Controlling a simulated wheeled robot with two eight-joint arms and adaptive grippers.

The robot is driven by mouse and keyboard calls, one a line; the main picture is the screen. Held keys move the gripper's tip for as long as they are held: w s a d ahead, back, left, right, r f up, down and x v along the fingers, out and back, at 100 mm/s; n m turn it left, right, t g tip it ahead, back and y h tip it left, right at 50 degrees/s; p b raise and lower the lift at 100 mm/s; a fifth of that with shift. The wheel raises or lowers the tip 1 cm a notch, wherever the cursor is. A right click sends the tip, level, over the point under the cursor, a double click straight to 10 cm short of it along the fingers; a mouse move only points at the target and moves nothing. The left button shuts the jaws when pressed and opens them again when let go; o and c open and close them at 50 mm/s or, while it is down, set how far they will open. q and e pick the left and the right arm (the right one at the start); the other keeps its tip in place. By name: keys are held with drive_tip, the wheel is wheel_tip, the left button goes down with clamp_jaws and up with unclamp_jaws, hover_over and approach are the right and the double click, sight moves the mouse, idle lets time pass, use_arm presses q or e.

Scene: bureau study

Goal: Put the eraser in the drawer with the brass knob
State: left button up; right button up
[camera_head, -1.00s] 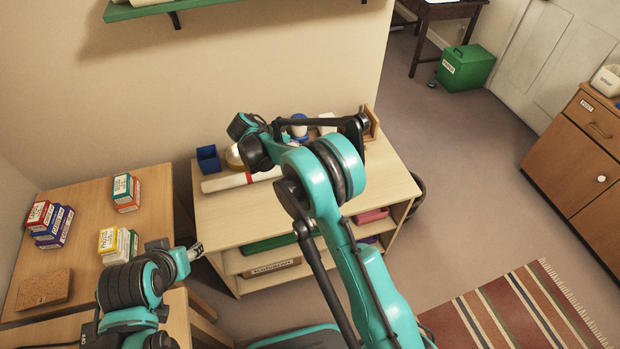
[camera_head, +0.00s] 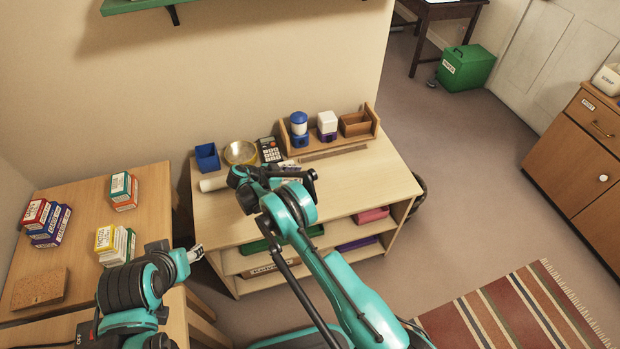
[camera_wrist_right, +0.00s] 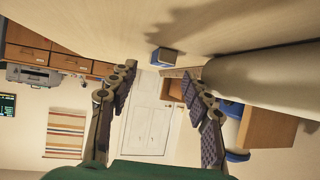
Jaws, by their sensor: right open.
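A small blue and grey block (camera_wrist_right: 165,57), which looks like the eraser, rests on the pale tabletop in the right wrist view. It sits beyond the fingertips of my right gripper (camera_wrist_right: 160,71), roughly in line with the gap between them, not touched. The right gripper is open and empty, low over the low shelf unit (camera_head: 375,185) in the head view; I cannot make out the eraser there. My left gripper (camera_head: 195,253) is beside the left desk; its jaws are too small to judge. I cannot pick out a drawer with a brass knob for certain.
A rolled paper (camera_wrist_right: 265,72) lies close beside the right gripper. A rack (camera_head: 325,143) with jars, a calculator (camera_head: 269,149), a bowl (camera_head: 240,152) and a blue cup (camera_head: 207,157) stand behind. A cabinet (camera_head: 575,150) stands at right. The shelf unit's right end is clear.

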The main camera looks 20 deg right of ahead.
sight(309, 175)
drive_tip(key=b+x, duration=0.1)
drive_tip(key=x, duration=0.2)
drive_tip(key=shift+w+d+f, duration=0.1)
drive_tip(key=shift+d+f, duration=0.15)
drive_tip(key=shift+f, duration=0.05)
drive_tip(key=shift+r, duration=0.1)
clamp_jaws()
